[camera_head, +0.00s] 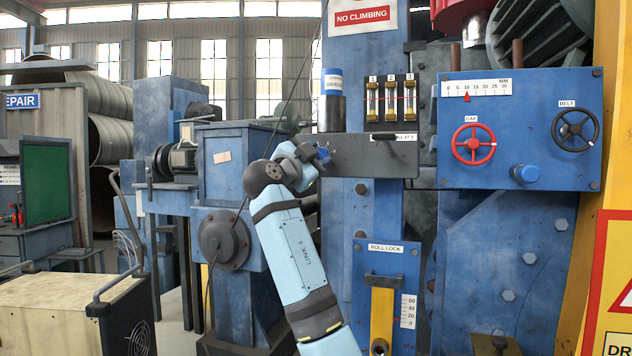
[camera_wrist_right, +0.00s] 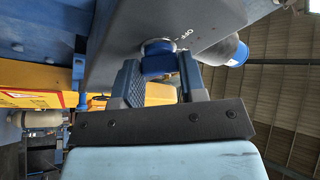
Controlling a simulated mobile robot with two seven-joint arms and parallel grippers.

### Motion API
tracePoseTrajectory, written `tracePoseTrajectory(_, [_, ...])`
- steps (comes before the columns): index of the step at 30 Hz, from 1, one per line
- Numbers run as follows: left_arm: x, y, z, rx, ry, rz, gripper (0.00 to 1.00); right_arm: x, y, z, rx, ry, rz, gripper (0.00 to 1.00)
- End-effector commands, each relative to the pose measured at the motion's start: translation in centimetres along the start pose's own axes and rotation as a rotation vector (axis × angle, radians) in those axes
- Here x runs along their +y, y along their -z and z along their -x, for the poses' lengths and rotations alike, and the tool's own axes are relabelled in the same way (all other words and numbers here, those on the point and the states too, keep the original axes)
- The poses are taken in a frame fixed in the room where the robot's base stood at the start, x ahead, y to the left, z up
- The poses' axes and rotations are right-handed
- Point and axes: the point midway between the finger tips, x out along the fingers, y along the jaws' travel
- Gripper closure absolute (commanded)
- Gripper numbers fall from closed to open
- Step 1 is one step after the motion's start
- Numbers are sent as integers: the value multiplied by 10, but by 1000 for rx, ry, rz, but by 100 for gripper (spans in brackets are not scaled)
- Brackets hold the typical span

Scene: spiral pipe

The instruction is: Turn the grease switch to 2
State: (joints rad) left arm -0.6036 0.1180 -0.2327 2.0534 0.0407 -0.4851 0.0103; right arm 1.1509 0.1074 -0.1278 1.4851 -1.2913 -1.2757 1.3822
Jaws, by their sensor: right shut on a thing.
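The grease switch is a blue knob (camera_wrist_right: 157,62) on a dark grey box (camera_head: 360,155), which also fills the upper middle of the right wrist view (camera_wrist_right: 140,25). My right gripper (camera_wrist_right: 160,78) is shut on the knob, one finger on each side. In the head view the right gripper (camera_head: 318,153) is at the left end of the box, and wrist and fingers mostly hide the knob. The word OFF (camera_wrist_right: 180,36) shows beside the knob; the other marks are too small to read, and I cannot tell the pointed position. My left gripper is not in view.
A dark cylinder with a blue cap (camera_head: 332,105) stands just above the gripper. Three sight gauges (camera_head: 391,100) sit above the box, and a small dark lever (camera_head: 384,137) is on its face. A blue panel (camera_head: 520,130) with red and black handwheels is at right.

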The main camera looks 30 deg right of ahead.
Motion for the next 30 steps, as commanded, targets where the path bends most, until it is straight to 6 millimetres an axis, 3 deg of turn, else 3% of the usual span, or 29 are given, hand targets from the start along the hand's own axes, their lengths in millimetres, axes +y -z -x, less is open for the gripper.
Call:
tracePoseTrajectory(9, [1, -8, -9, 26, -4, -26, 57, -1, -2, 1, -3, -118, -279, 85])
tracePoseTrajectory(30, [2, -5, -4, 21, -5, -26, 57, -7, 3, -1, -2, -366, -875, 85])
